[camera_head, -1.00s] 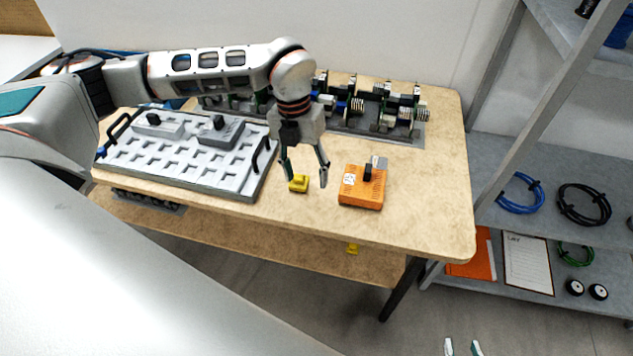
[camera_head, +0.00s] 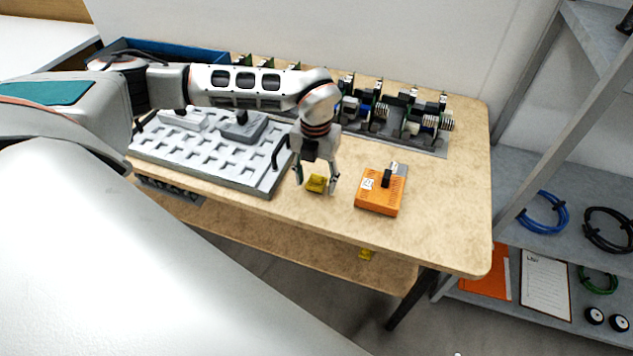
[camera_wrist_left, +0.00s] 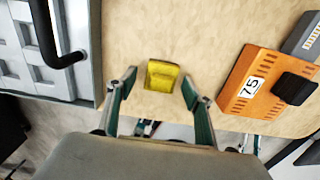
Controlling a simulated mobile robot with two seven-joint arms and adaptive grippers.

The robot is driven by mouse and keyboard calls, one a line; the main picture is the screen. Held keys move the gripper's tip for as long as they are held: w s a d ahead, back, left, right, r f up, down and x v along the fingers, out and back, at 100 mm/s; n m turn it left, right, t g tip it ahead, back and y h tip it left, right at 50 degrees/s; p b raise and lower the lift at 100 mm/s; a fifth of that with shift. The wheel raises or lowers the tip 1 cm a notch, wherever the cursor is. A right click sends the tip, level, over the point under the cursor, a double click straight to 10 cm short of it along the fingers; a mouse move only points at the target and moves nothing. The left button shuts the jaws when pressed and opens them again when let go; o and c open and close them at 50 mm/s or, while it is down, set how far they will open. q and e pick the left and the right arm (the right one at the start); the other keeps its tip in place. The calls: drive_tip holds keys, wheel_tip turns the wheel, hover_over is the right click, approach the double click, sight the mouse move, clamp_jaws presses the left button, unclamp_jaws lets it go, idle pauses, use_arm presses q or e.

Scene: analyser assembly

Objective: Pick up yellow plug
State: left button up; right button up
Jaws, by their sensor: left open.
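The yellow plug (camera_head: 316,184) lies on the wooden table between the grey tray and the orange box. My left gripper (camera_head: 317,186) is right above it, pointing down, with its fingers open on either side of the plug. In the left wrist view the yellow plug (camera_wrist_left: 162,76) lies between and just beyond the open fingertips of the left gripper (camera_wrist_left: 160,82), apart from both. My right gripper cannot be made out in these views.
The orange box (camera_head: 380,194) with a black knob stands right of the plug. The grey tray (camera_head: 255,178) with a black handle is to the left. Circuit boards (camera_head: 400,125) stand at the back. Another yellow piece (camera_head: 366,254) lies below on the lower shelf.

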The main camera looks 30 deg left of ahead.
sight(316, 178)
use_arm(q)
drive_tip(key=c, duration=1.3)
drive_tip(key=shift+r, duration=0.15)
wheel_tip(316, 178, up, 20)
drive_tip(key=shift+f, duration=0.1)
drive_tip(key=shift+p, duration=0.35)
drive_tip(key=shift+f, duration=0.1)
